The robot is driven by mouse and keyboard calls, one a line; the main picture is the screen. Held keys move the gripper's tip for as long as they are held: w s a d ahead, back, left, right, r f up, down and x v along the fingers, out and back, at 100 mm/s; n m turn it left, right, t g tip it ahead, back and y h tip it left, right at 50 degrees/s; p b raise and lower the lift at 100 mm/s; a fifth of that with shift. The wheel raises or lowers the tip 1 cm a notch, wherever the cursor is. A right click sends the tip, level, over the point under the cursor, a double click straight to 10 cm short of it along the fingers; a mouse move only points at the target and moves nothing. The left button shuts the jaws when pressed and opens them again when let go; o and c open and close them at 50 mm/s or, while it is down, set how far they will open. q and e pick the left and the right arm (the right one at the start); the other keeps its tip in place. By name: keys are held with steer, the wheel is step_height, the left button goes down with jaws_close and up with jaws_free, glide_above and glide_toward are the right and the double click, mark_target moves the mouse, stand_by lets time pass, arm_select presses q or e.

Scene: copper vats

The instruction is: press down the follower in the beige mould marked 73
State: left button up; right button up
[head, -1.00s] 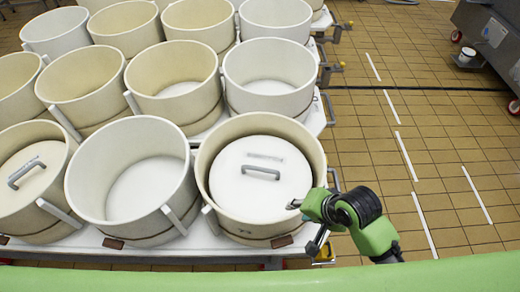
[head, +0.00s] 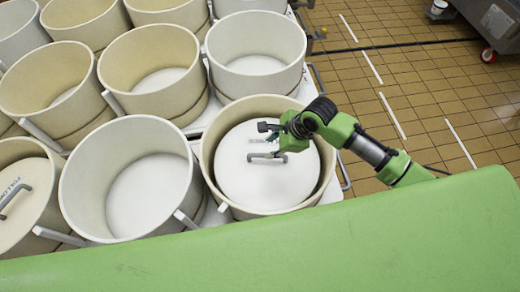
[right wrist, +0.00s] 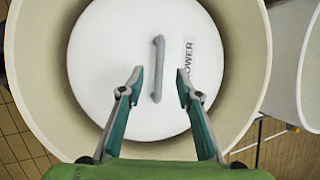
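The beige mould (head: 207,142) stands at the front right of the table in the head view; its marking does not show now. The round white follower (head: 268,190) lies inside it, below the rim, with a grey bar handle (head: 268,157). My right gripper (head: 266,127) is over the follower, near its handle. In the right wrist view the gripper (right wrist: 160,74) is open, with a finger on each side of the handle (right wrist: 157,88) and a gap to each. I cannot tell how high the fingertips are above the follower (right wrist: 110,45). My left gripper is not in view.
An open white mould (head: 70,190) stands close on the left, and another white mould (head: 215,70) behind. A mould at far left holds a follower (head: 12,200). The tiled floor (head: 415,85) on the right is clear near the table.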

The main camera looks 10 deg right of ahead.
mark_target(258, 155)
steer(key=x, duration=1.1)
steer(key=shift+w+a+f, duration=0.2)
steer(key=shift+f, duration=0.1)
jaws_close()
steer(key=shift+s+f, duration=0.45)
stand_by(0.9)
steer(key=shift+d+r+p, duration=0.1)
steer(key=shift+p, duration=0.25)
stand_by(0.3)
jaws_free()
steer(key=shift+w, duration=0.1)
steer(key=shift+w+r, duration=0.15)
